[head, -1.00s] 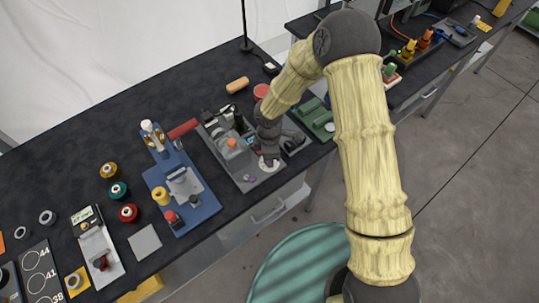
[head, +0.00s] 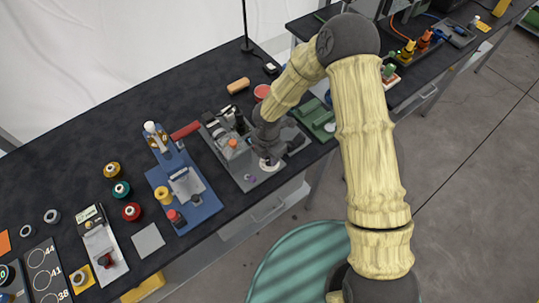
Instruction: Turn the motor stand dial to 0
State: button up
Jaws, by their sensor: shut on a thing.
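The motor stand (head: 226,150) is a grey plate with machine parts, an orange knob and a small purple part, near the front edge of the dark bench. A white round dial (head: 268,167) sits at its front right corner. My gripper (head: 269,160) points down over the dial and is shut on it. The fingers and the middle of the dial are small and partly hidden by my wrist, so the dial's marks and reading cannot be told.
Left of the stand is a blue fixture (head: 199,208) with a white-knobbed lever. A red cylinder (head: 185,130) lies between them. Several coloured spools stand farther left. A green part (head: 316,118) lies right of my wrist. Bare bench (head: 60,150) shows at the back left.

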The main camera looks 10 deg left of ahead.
aim_at(268, 158)
dwell(0.4)
jog(key=o, duration=1)
notch_tip(268, 158, up, 17)
jog(key=b, duration=0.1)
jog(key=shift+w+a+r, duration=0.2)
jog(key=shift+a, duration=0.1)
jog(key=s+d+r+m+t, duration=0.1)
jog(key=s+d+m, duration=0.1)
jog(key=d+m, duration=0.7)
jog(key=s+d+r+m+t, duration=0.1)
jog(key=s+d+r+m, duration=0.1)
jog(key=d+m, duration=0.7)
jog(key=s+d+r+m, duration=0.2)
jog(key=d+m, duration=0.6)
jog(key=m, duration=0.4)
jog(key=shift+s+d+t, duration=0.4)
jog(key=shift+s, duration=0.5)
